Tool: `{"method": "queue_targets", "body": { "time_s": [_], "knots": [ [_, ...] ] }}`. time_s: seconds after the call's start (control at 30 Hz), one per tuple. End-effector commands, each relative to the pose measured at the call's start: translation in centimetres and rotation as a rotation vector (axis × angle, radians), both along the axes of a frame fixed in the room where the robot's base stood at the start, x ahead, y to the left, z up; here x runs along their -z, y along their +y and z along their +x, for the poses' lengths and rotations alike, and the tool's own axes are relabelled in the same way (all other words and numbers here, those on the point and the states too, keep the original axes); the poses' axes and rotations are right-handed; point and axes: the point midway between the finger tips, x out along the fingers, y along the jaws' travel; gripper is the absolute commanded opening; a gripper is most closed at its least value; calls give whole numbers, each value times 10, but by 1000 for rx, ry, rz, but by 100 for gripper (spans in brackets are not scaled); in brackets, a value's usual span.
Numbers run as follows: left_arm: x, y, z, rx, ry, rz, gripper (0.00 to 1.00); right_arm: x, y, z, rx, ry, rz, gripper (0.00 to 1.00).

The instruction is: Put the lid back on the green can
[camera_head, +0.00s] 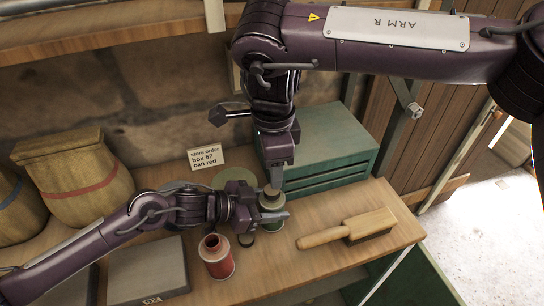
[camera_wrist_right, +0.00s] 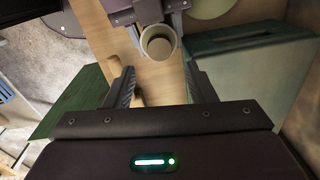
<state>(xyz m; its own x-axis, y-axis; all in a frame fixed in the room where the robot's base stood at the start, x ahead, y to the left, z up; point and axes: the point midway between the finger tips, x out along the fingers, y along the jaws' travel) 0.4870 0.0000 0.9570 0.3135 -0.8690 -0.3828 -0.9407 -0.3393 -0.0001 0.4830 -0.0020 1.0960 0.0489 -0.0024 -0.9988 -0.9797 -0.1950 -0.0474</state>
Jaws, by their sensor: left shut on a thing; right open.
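The green can (camera_head: 268,226) stands near the middle of the bench. In the right wrist view it shows from above as an open rim (camera_wrist_right: 158,42) with a pale inside and no lid on it. My left gripper (camera_head: 268,212) is shut on the can from the left. My right gripper (camera_head: 276,182) points down just above the can; its jaws show apart and empty in the right wrist view (camera_wrist_right: 160,78). A small dark round piece (camera_head: 246,240) lies left of the can, partly hidden; I cannot tell whether it is the lid.
A red can (camera_head: 217,257) stands front left of the green can. A wooden brush (camera_head: 350,228) lies to the right. A green metal box (camera_head: 325,145) stands behind. A flat greenish disc (camera_head: 236,177) lies at the back, near a note card (camera_head: 206,158). A grey case (camera_head: 148,270) and sacks (camera_head: 75,178) are left.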

Motion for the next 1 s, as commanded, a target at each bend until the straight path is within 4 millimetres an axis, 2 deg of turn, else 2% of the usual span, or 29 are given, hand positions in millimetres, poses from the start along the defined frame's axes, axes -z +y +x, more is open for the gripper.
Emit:
{"method": "queue_targets", "body": {
  "time_s": [0.2,0.4,0.6,1.0],
  "knots": [
    [0,0,0,-1,-1,0,0,-6,1,2,-459,26,-17,50],
    [0,0,0,-1,-1,0,0,-9,1,3,-763,42,-21,50],
    [0,0,0,-1,-1,0,0,-11,2,3,-894,46,-21,50],
    [0,0,0,-1,-1,0,0,-9,2,3,-904,48,-21,50]
  ]
}}
